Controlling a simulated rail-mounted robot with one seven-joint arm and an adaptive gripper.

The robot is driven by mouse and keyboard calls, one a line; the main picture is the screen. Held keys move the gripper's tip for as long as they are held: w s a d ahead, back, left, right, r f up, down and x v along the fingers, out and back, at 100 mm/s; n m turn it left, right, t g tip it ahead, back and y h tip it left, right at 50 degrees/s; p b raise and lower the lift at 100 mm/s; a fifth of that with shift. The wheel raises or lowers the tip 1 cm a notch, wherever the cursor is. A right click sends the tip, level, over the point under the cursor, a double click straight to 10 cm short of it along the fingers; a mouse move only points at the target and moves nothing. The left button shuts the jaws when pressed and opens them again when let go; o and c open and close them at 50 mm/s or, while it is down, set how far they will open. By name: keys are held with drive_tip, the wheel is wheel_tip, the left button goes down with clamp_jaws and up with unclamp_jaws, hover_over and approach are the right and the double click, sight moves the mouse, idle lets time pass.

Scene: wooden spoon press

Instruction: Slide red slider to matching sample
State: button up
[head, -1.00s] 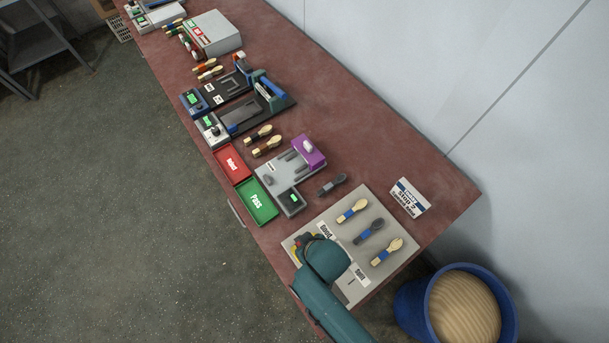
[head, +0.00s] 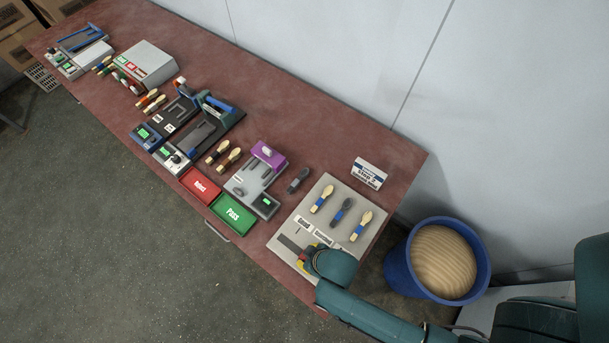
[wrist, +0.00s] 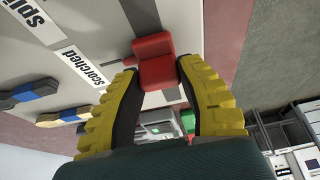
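The red slider (wrist: 154,62) sits on the light grey sample board (wrist: 112,12). In the wrist view my gripper (wrist: 156,76) has its yellow fingers closed against the slider's two sides. The slider is beside the "Scorched" label (wrist: 83,66); part of a "spli..." label (wrist: 36,18) shows further along. In the head view my gripper (head: 307,260) is low over the board's near edge and hides the slider. Three sample spoons lie on the board: a pale one (head: 322,199), a dark one (head: 342,212) and another pale one (head: 361,225), each with blue.
A dark grey spoon (head: 298,180) lies left of the board. A green Pass tray (head: 233,214) and red Reject tray (head: 200,186) lie further left. A sign (head: 369,173) stands behind the board. A blue bin (head: 397,261) stands beyond the table's right end.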

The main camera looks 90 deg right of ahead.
drive_tip(key=o, duration=0.5)
drive_tip(key=shift+f, duration=0.1)
drive_tip(key=shift+c, duration=0.2)
drive_tip(key=v, duration=1.2)
